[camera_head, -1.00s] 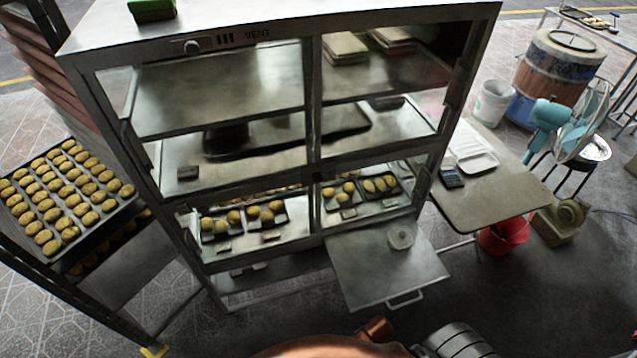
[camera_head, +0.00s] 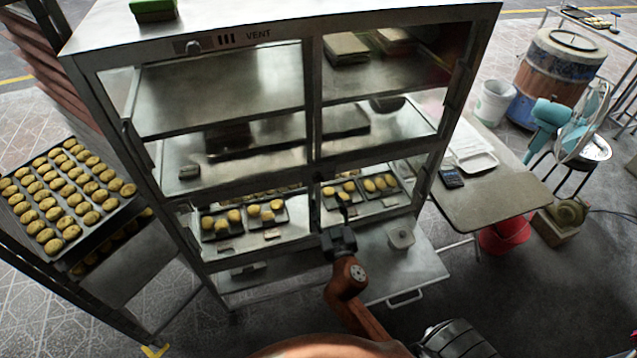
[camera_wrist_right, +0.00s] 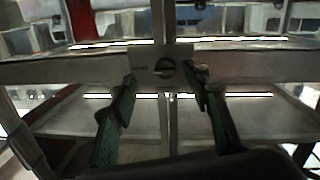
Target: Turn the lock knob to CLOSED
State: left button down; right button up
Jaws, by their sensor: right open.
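The lock knob (camera_wrist_right: 164,68) is a small round piece with a short bar, on a metal plate (camera_wrist_right: 175,53) at the crossing of the cabinet's bars. In the right wrist view it lies ahead of my right gripper (camera_wrist_right: 163,95), roughly centred between its fingertips. That gripper is open and empty, with its fingers spread on both sides of the knob's line, and does not clearly touch it. In the head view my right gripper (camera_head: 343,208) is in front of the cabinet's lower middle, below the crossing. Any CLOSED lettering is too small to read. My left gripper is out of view.
The metal cabinet (camera_head: 313,92) holds trays of buns (camera_head: 360,188) behind glass. A pull-out shelf (camera_head: 425,272) with a small container (camera_head: 400,237) sticks out at lower right. A bun rack (camera_head: 98,203) stands left, a side table (camera_head: 490,205) right.

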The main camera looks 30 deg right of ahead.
aim_at(318, 182)
jog(key=shift+t, duration=0.3)
jog(key=w, duration=0.2)
jog(key=w+d+r, duration=0.1)
jog(key=w, duration=0.3)
jog(key=shift+w+d+r+p, duration=0.15)
jog(key=shift+r+p, duration=0.25)
jog(key=shift+x, duration=0.75)
jog(key=shift+f, duration=0.1)
jog(key=shift+c, duration=0.2)
jog(key=c, duration=1.1)
